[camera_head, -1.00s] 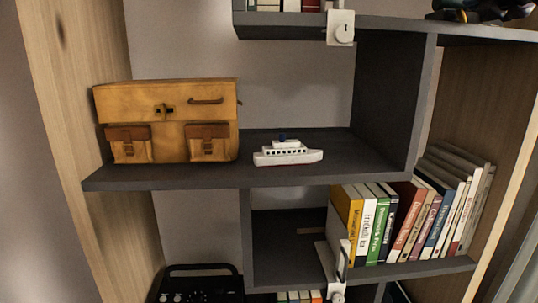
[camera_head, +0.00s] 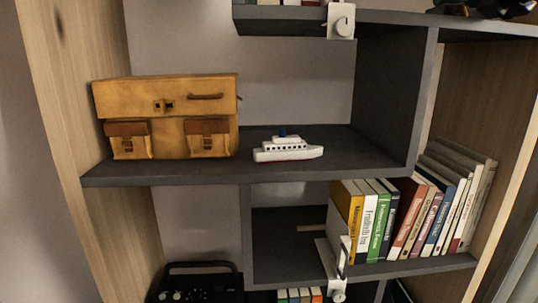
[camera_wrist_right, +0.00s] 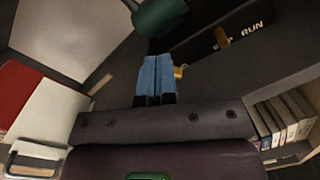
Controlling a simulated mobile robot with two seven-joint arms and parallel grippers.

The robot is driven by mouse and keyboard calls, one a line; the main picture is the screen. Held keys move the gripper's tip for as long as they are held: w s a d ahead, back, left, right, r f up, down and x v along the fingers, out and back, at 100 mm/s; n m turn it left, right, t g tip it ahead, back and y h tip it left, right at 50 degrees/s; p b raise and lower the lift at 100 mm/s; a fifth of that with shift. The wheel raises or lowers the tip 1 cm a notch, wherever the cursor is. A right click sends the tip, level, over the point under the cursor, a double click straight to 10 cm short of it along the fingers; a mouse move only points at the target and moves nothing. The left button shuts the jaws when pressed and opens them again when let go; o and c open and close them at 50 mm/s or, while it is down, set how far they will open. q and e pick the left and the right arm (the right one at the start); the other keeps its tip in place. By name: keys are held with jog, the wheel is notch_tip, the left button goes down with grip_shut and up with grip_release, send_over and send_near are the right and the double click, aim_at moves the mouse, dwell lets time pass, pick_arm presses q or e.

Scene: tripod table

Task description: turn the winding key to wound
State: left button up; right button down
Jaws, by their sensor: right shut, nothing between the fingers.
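In the right wrist view, my right gripper (camera_wrist_right: 155,62) is shut with its blue fingers together and nothing between them. A small brass piece (camera_wrist_right: 181,72) shows just right of the fingers, partly hidden behind them; it may be the winding key, but I cannot tell its setting or whether the fingers touch it. Beyond it is a dark panel (camera_wrist_right: 262,22) with white lettering, where "RUN" is readable. A brass lever (camera_wrist_right: 222,37) sits on this panel beside the lettering. Neither gripper shows in the head view, and no winding key can be made out there.
The head view shows a dark shelf (camera_head: 300,177) with a yellow-brown bag (camera_head: 165,98) and a toy ship (camera_head: 288,149). Books (camera_head: 405,220) stand lower right. In the wrist view, a dark green rounded object (camera_wrist_right: 160,14) is above the fingers, and books (camera_wrist_right: 285,120) stand at right.

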jog(key=shift+f, duration=0.2)
dwell(0.6)
jog(key=shift+f+b, duration=0.1)
jog(key=shift+b, duration=0.35)
jog(key=shift+w+d, duration=0.1)
jog(key=shift+b, duration=0.35)
jog(key=shift+d+f+b, duration=0.15)
jog(key=shift+d+b, duration=0.15)
jog(key=shift+b, duration=0.3)
jog(key=shift+d+f+b, duration=0.15)
jog(key=shift+b, duration=0.25)
dwell(0.5)
jog(key=shift+d+r, duration=0.25)
jog(key=shift+d, duration=0.15)
